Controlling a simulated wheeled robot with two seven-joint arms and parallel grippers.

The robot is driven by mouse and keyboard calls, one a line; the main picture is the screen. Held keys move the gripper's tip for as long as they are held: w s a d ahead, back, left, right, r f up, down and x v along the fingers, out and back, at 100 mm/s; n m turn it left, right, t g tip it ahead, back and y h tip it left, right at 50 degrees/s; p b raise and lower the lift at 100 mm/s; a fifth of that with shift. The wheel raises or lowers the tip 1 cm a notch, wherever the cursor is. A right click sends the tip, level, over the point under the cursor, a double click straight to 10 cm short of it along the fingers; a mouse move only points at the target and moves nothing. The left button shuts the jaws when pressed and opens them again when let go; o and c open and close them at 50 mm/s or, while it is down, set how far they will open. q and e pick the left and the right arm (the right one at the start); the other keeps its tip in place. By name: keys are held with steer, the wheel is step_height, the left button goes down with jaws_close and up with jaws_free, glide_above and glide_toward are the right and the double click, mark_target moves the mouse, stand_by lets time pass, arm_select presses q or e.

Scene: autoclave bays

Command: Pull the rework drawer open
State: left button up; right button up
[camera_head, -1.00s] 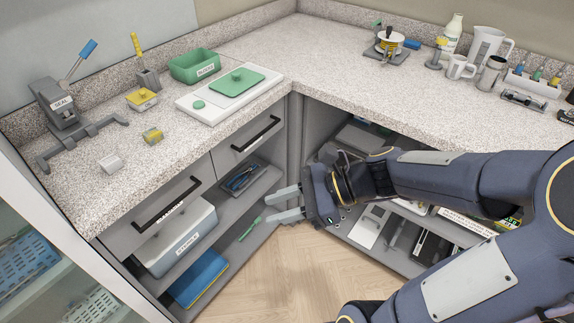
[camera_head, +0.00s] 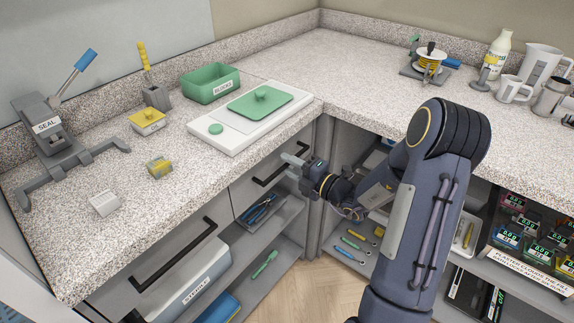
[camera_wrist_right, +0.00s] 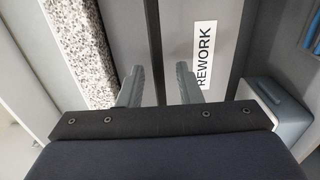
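The rework drawer (camera_head: 243,194) is the right-hand one of two grey drawers under the left counter and looks closed. Its label (camera_wrist_right: 204,54) reads REWORK in the right wrist view. Its black bar handle (camera_head: 263,181) shows as a dark strip (camera_wrist_right: 154,45) in the wrist view. My left gripper is out of view.
The granite counter edge (camera_wrist_right: 85,55) runs close beside the fingers. A second drawer handle (camera_head: 175,255) is to the left, above a pale box (camera_head: 190,290). Blue tools (camera_head: 259,208) lie on the shelf below the rework drawer. The floor (camera_head: 315,288) in front is clear.

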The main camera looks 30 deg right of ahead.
steer(key=shift+w+a, duration=0.25)
steer(key=shift+w, duration=0.25)
steer(key=shift+c, duration=0.3)
jaws_close()
steer(key=shift+s+d, duration=0.1)
